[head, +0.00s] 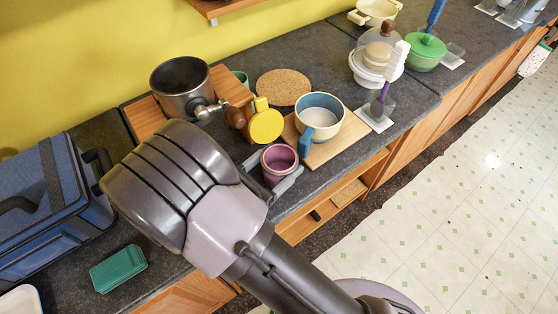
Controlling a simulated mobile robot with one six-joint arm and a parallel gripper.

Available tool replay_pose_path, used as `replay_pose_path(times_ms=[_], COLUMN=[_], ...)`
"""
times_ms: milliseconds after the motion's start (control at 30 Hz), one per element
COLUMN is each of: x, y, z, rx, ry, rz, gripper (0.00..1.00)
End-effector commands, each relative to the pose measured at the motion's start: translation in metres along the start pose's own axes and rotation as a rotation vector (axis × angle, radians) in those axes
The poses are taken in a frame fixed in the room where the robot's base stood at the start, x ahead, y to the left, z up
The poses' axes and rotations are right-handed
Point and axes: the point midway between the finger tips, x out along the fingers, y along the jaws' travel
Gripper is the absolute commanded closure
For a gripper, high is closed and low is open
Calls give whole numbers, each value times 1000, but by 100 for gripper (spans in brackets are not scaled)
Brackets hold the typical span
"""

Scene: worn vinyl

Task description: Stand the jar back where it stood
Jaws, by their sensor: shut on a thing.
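My wrist and arm hide the counter just in front, and the jar's lower part is mostly hidden. I cannot tell whether its base touches the counter.
A wooden board (344,146) with a blue-and-cream mug (320,108) is close on the jar's right. A yellow mug-like item (266,124) stands just behind. A cork mat (283,86) and a dark pot (180,85) are farther back. A green box (118,268) lies left.

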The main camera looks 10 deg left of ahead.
Motion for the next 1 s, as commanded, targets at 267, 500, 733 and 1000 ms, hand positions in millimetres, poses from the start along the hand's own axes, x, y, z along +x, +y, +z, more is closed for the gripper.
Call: replay_pose_path(times_ms=[267,500,733,1000], x=[0,0,0,0], y=[0,0,0,0], z=[-2,-2,-2,-2], rx=[2,1,1,-1], ry=[-1,-1,0,0], rz=[-1,0,0,0], gripper=[98,8,0,0])
